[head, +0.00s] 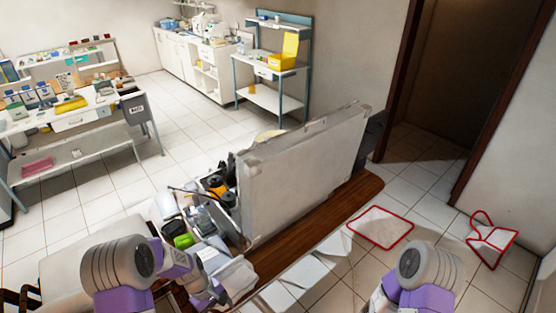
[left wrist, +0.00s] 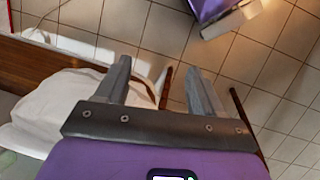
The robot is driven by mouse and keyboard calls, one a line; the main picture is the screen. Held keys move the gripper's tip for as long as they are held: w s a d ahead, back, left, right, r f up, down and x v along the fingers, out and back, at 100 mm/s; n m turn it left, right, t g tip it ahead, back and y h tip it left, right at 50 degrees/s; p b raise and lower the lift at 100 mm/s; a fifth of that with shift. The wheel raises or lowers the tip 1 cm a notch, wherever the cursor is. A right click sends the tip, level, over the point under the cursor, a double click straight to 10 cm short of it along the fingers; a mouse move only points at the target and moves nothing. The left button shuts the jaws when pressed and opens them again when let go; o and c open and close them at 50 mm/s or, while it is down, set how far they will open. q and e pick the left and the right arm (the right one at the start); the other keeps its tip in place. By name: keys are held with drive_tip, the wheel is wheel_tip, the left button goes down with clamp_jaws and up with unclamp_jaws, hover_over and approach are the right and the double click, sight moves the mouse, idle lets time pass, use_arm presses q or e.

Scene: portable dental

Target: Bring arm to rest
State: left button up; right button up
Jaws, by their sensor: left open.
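My left gripper (left wrist: 160,82) shows in the left wrist view with its two grey fingers spread apart. Nothing is between the fingers; tiled floor shows past them. In the head view my left arm comes in at the lower left, beside the wooden table, and its fingertips cannot be made out. My right arm comes in at the bottom right of the head view, over the floor, and its gripper is out of the picture.
A large pale case (head: 300,175) stands on the wooden table (head: 345,206), with small dental items to its left. A white cushion or cloth (left wrist: 65,105) lies left of my left fingers. Red-edged white items (head: 380,228) lie on the floor at right.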

use_arm(q)
drive_tip(key=s+d+f+m+t+b, duration=0.1)
drive_tip(key=s+d+f+m+b, duration=0.2)
drive_tip(key=s+f, duration=0.4)
drive_tip(key=s+d+f+m+t+b, duration=0.1)
drive_tip(key=s+d+f+m+b, duration=0.2)
drive_tip(key=s+f, duration=0.4)
drive_tip(key=shift+s+d+m+h+b, duration=0.3)
drive_tip(key=shift+s+d+m+b, duration=0.25)
drive_tip(key=shift+d, duration=0.7)
